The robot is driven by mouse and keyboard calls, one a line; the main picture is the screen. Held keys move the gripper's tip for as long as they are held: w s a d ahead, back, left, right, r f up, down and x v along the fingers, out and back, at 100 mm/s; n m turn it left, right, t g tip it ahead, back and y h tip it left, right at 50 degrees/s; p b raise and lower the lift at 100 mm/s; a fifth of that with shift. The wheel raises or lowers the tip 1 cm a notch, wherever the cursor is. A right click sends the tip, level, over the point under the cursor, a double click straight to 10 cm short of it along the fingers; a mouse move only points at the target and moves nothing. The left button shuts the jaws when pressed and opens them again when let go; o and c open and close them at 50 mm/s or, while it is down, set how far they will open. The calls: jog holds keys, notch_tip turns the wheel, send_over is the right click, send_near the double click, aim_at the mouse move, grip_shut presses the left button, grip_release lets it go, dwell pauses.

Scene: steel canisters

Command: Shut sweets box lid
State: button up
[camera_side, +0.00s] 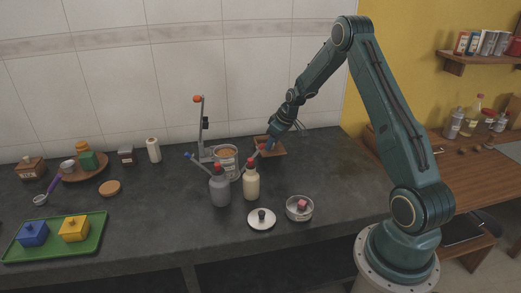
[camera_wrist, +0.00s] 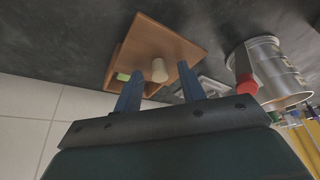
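A brown wooden box (camera_wrist: 118,78), which I take to be the sweets box, is ahead of my fingers in the wrist view. Its flat square lid (camera_wrist: 155,38) with a pale round knob (camera_wrist: 159,70) sits shifted to one side, leaving part of the box uncovered. A small green piece (camera_wrist: 123,77) shows in the gap. In the side view the lid (camera_side: 276,150) is partly hidden by my gripper (camera_side: 266,143). My gripper is open, its two fingers (camera_wrist: 161,72) apart on either side of the knob; I see no clear contact.
A steel canister (camera_wrist: 268,70) stands close to the right in the wrist view. Grey (camera_side: 220,190) and cream (camera_side: 251,184) bottles stand in front of the box. A round steel pot (camera_side: 299,209) and loose lid (camera_side: 262,219) lie nearer. Counter between the bottles and green tray (camera_side: 55,240) is mostly clear.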

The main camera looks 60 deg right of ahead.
grip_shut()
jog(key=shift+w+d, duration=2.7)
jog(key=shift+d, duration=0.05)
jog(key=shift+o, duration=0.2)
grip_release()
jog(key=shift+r, duration=0.15)
jog(key=v, duration=1.3)
jog(key=shift+r, duration=0.25)
jog(key=shift+s, duration=0.1)
